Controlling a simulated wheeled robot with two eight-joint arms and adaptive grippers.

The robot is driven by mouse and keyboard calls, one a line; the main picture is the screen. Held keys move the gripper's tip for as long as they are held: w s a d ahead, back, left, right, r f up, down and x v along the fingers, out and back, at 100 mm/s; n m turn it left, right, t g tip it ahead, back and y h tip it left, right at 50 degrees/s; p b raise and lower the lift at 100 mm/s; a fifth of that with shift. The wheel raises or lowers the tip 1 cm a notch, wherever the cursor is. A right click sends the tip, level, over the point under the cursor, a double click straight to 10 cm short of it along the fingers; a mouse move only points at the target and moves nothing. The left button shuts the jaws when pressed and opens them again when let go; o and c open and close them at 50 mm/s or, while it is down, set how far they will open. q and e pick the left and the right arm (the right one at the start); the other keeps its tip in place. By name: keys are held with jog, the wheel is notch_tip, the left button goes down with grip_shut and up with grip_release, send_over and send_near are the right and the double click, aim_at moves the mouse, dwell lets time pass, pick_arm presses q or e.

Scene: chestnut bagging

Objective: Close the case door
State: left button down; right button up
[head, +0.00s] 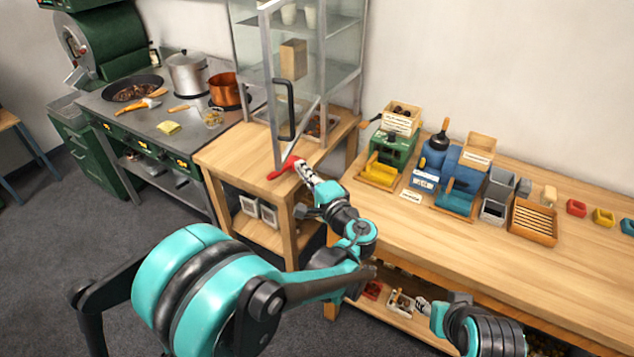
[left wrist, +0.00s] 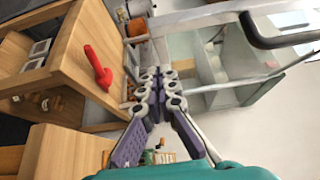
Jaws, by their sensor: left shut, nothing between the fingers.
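The glass case (head: 338,75) stands on a wooden cabinet. Its metal-framed glass door (head: 272,75) is open, swung out toward the front, with a dark bar handle (head: 283,110). The handle also shows at the upper right of the left wrist view (left wrist: 275,38). My left gripper (head: 303,170) is shut and empty, low beside the door's bottom corner, below the handle. It shows in the left wrist view (left wrist: 153,85) with its fingers together; I cannot tell whether it touches the door. My right gripper (head: 422,304) is low at the workbench's front; its finger opening is unclear.
A red tool (head: 284,167) lies on the cabinet top (head: 240,150) beside my left gripper. A stove with pans (head: 188,72) stands left. The workbench (head: 400,225) at right holds machines and small trays. Open floor (head: 60,270) lies at lower left.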

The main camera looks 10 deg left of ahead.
pick_arm(q)
jog(key=shift+a, duration=1.05)
jog(key=shift+a, duration=0.1)
